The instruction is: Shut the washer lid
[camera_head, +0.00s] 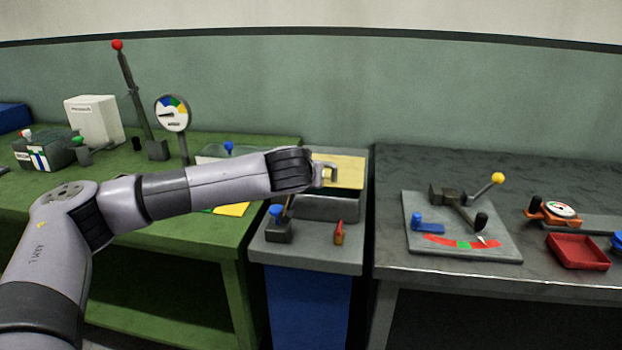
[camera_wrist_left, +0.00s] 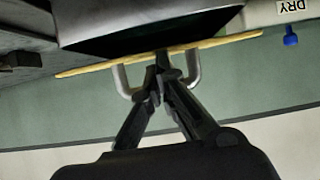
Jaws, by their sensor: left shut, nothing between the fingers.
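The washer lid is a yellow panel (camera_head: 350,168) above a grey box (camera_head: 330,208) on the middle stand. A dark gap shows between lid and box, so the lid stands open. In the wrist view the lid shows as a thin yellow edge (camera_wrist_left: 225,41) beside the box's dark opening (camera_wrist_left: 150,42). A pale metal handle (camera_wrist_left: 194,70) sticks out from the lid. My left gripper (camera_wrist_left: 162,62) is shut and empty, its fingertips between the handle's two legs, close to the lid. Contact cannot be told. My right gripper is out of view.
On the stand are a dark block with a blue knob (camera_head: 277,226) and a small red-orange piece (camera_head: 339,234). A white box labelled DRY (camera_wrist_left: 285,10) sits beside the washer. A gauge (camera_head: 173,114) and tall lever (camera_head: 130,90) stand left; a lever plate (camera_head: 415,210) lies right.

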